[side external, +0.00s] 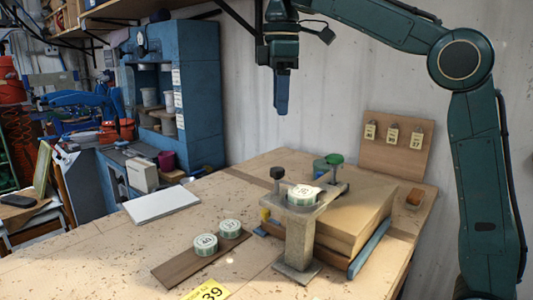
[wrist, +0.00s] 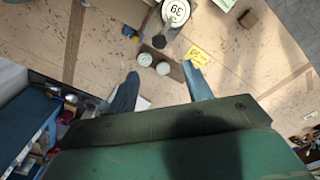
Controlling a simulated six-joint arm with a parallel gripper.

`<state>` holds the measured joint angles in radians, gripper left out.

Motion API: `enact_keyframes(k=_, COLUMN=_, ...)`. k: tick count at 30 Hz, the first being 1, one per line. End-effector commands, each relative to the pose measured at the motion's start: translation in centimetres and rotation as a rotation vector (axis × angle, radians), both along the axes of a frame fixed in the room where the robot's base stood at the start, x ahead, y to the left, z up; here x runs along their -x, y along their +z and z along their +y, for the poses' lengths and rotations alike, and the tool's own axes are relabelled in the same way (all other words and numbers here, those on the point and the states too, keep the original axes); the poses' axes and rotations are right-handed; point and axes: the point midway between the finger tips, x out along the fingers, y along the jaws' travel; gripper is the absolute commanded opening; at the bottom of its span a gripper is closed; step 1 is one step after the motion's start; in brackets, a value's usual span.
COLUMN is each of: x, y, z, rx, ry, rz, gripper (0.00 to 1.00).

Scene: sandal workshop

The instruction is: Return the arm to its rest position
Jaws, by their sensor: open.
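My gripper (side external: 282,108) hangs high above the workbench (side external: 120,245), pointing down, with nothing between its fingers. In the wrist view my gripper (wrist: 162,88) shows two blue fingers spread wide apart. My arm comes in from the right and is raised over the bench. A round white-topped tin (side external: 304,194) sits on a grey metal stand (side external: 300,240) below my gripper and well apart from it. Two similar tins (side external: 206,245) (side external: 230,228) sit on a brown wooden strip (side external: 175,272) in front.
A wooden block (side external: 355,220) stands behind the metal stand. A board with several yellow tags (side external: 416,140) leans at the back wall. A pale flat slab (side external: 160,204) and a yellow card (side external: 208,290) lie on the bench. A blue cabinet (side external: 200,90) stands left. The air around my gripper is clear.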

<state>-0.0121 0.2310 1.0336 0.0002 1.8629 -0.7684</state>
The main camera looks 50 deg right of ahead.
Motion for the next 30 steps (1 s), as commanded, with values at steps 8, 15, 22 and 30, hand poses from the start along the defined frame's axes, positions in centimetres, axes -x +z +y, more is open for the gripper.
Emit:
enact_keyframes(k=8, x=2.9, y=-0.6, z=-0.1, rx=-0.005, ry=-0.102, rz=-0.064, gripper=0.50)
enact_keyframes(k=15, x=6.4, y=-2.2, z=-0.2, rx=-0.020, ry=-0.226, rz=-0.139, gripper=0.50)
enact_keyframes(k=22, x=9.9, y=-4.5, z=-0.3, rx=-0.043, ry=-0.343, rz=-0.210, gripper=0.50)
enact_keyframes(k=30, x=14.1, y=-8.1, z=-0.4, rx=-0.080, ry=-0.479, rz=-0.292, gripper=0.50)
